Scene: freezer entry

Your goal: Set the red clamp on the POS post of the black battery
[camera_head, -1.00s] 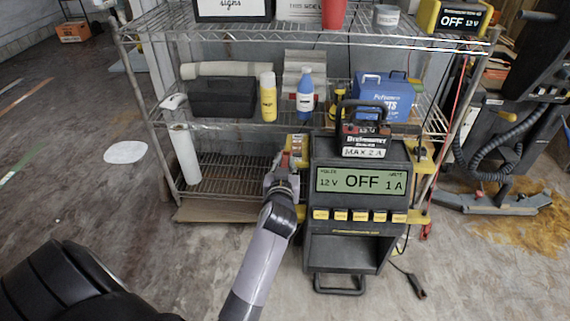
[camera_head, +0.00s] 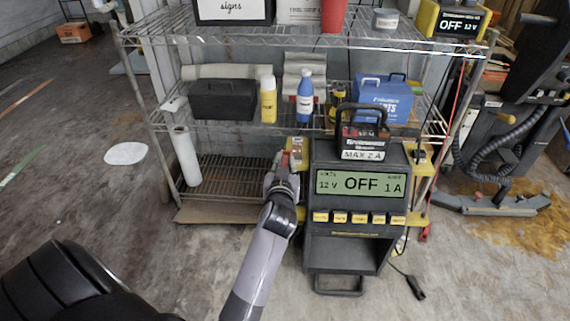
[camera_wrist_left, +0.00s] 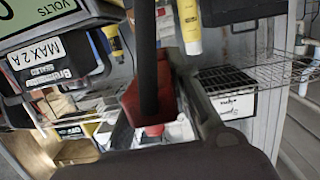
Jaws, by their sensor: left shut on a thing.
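The black battery (camera_head: 362,138) with a raised handle and a "MAX 2 A" label sits on top of the charger cart (camera_head: 318,235). It also shows at the left of the left wrist view (camera_wrist_left: 62,70). Its POS post is too small to make out. My left gripper (camera_head: 287,162) is beside the cart's upper left side, left of and lower than the battery. It is shut on the red clamp (camera_head: 297,146), which shows red between the dark fingers in the left wrist view (camera_wrist_left: 131,103). The clamp is apart from the battery. My right gripper is not in view.
A wire shelf (camera_head: 235,130) stands behind, holding a black toolbox (camera_head: 222,99), a yellow bottle (camera_head: 268,99), a blue bottle (camera_head: 305,97) and a blue case (camera_head: 384,99). A dark clamp on a cable (camera_head: 415,287) lies on the floor right of the cart.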

